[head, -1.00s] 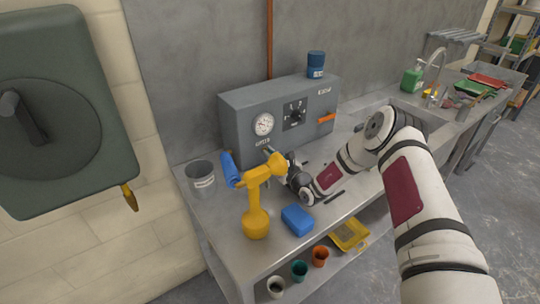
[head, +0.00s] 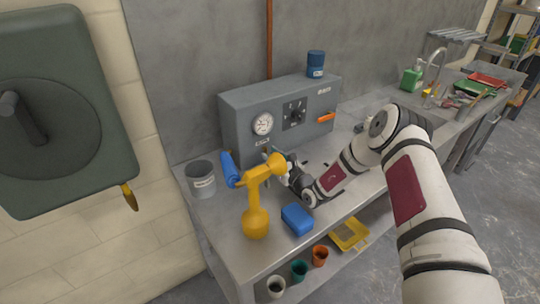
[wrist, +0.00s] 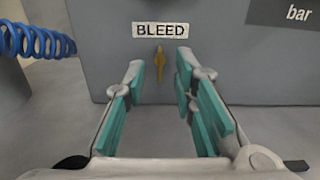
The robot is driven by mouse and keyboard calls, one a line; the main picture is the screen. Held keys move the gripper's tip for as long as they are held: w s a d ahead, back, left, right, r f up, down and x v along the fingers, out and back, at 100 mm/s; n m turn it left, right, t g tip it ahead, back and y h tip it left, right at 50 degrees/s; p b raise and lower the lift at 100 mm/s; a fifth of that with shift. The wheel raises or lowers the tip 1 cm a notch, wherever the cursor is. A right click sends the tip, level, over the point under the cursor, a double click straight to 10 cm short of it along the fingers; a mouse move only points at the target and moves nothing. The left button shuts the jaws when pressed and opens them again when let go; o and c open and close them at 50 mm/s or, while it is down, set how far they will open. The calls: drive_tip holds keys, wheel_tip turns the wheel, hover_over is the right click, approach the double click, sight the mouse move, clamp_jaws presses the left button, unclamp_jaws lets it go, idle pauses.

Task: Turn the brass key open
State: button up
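The brass key (wrist: 159,62) sits on the front of the grey control box (wrist: 100,62), just under a white label reading BLEED (wrist: 159,30). In the wrist view it stands upright, long side vertical. My gripper (wrist: 160,75) is open, with its teal-padded fingers on either side of the key in the picture. Gaps show between the key and both fingers. I cannot tell how far the fingertips are from the panel. In the head view my gripper (head: 279,167) is at the lower left of the control box, partly hidden by a yellow tool, and the key is not clearly visible.
A blue block (head: 297,219) and a grey bucket (head: 201,180) are on the bench. A gauge (head: 263,124) and orange lever (head: 326,117) are on the panel.

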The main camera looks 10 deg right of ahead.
drive_tip(key=v, duration=1)
drive_tip(key=shift+s+d, duration=0.15)
drive_tip(key=shift+s, duration=0.25)
